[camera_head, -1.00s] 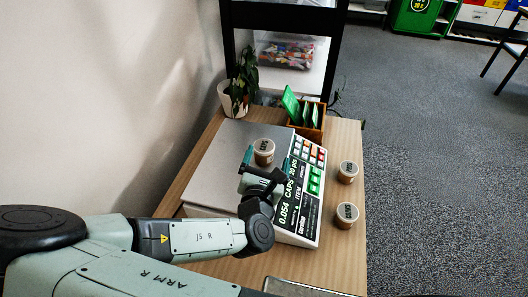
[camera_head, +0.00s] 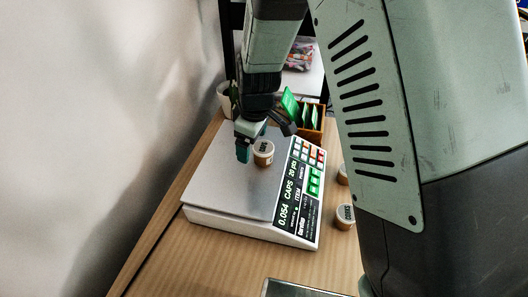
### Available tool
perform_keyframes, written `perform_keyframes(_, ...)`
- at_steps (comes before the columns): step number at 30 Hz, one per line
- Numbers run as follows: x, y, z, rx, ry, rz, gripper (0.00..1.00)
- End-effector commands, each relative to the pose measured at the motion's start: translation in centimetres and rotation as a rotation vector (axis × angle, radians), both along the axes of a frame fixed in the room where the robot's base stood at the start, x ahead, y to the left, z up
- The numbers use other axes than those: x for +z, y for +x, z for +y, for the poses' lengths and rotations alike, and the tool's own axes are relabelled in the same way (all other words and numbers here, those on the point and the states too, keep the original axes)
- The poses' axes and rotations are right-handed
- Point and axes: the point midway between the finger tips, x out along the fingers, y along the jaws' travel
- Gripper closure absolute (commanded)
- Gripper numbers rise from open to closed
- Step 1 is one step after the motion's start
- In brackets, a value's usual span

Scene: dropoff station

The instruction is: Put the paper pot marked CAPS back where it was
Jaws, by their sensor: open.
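A small brown paper pot with a pale lid (camera_head: 263,154) stands upright on the metal plate of the scale (camera_head: 215,178). The dark lettering on its lid is too small to read surely; the scale's display (camera_head: 290,192) reads CAPS, 20 pcs and 0.054. My gripper (camera_head: 256,144) is open and comes down from above at the pot. One teal fingertip shows just left of the pot; the other is not clearly seen. I cannot tell whether the fingers touch the pot.
Two similar pots stand on the wooden table (camera_head: 180,252) right of the scale: a near one (camera_head: 345,217) and a far one (camera_head: 342,175), both partly behind my arm.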

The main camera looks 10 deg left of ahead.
Motion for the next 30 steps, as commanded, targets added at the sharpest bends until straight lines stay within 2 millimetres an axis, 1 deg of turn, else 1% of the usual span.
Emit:
perform_keyframes(1,0.7,1.0,-0.3,-0.013,-0.011,0.045,0.10)
perform_keyframes(6,3.2,2.7,-1.9,-0.050,-0.086,0.137,0.10)
perform_keyframes(8,3.7,3.1,-2.4,-0.063,-0.105,0.148,0.10)
perform_keyframes(10,3.8,3.3,-2.7,-0.070,-0.120,0.156,0.10)
perform_keyframes(13,2.7,3.3,-2.8,-0.072,-0.127,0.160,0.10)
perform_keyframes(18,-0.2,3.2,-2.8,-0.071,-0.127,0.161,0.10)
perform_keyframes(26,-2.3,3.1,-2.7,-0.071,-0.126,0.160,0.10)
perform_keyframes(30,-4.5,2.9,-2.7,-0.070,-0.126,0.160,0.10)
